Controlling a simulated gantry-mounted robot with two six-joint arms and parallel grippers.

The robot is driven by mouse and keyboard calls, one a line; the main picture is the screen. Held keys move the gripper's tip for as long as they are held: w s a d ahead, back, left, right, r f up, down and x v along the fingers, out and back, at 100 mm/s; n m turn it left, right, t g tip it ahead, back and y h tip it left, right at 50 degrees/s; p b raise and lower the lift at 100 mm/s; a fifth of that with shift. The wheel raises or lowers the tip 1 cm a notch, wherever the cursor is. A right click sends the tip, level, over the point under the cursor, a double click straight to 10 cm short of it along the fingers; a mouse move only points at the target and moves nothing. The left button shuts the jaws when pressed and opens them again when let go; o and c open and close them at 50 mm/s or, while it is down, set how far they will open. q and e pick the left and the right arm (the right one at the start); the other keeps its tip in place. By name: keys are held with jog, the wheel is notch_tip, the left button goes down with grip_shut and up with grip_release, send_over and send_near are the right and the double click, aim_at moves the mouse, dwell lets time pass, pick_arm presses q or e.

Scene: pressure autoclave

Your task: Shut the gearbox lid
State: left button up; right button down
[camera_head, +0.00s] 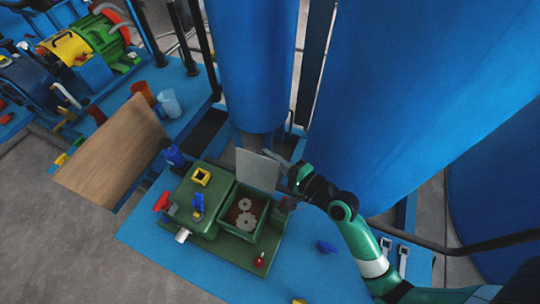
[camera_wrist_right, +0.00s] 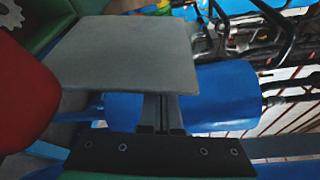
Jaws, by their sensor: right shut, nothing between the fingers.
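The green gearbox (camera_head: 208,205) sits on the blue platform in the head view. Its grey lid (camera_head: 257,172) stands open and raised at the back edge of the box opening, with grey gears (camera_head: 245,213) exposed inside. My right gripper (camera_head: 277,158) is shut and empty at the lid's upper right edge, with its fingers reaching behind the lid. In the right wrist view the lid (camera_wrist_right: 130,52) covers the tips of the shut fingers (camera_wrist_right: 160,112). I cannot tell whether they touch it. My left gripper is not in view.
Large blue tanks (camera_head: 420,90) stand behind and right of the gearbox. A blue bottle (camera_head: 173,154) stands at its back left, near a tilted wooden board (camera_head: 110,155). A red knob (camera_head: 259,262) is at its front right. The platform's right front is mostly clear.

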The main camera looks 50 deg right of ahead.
aim_at(274, 168)
jog(key=shift+s+a+r+n+t+p, duration=0.2)
jog(key=shift+a+r+n, duration=0.1)
jog(key=shift+a+n, duration=0.25)
jog(key=shift+s+a+r+n+t+p, duration=0.1)
jog(key=shift+a+r+n+t+p, duration=0.15)
jog(key=shift+a+n, duration=0.25)
jog(key=shift+s+a+r+n, duration=0.1)
jog(key=shift+s+a+n, duration=0.05)
jog(key=shift+a+n, duration=0.15)
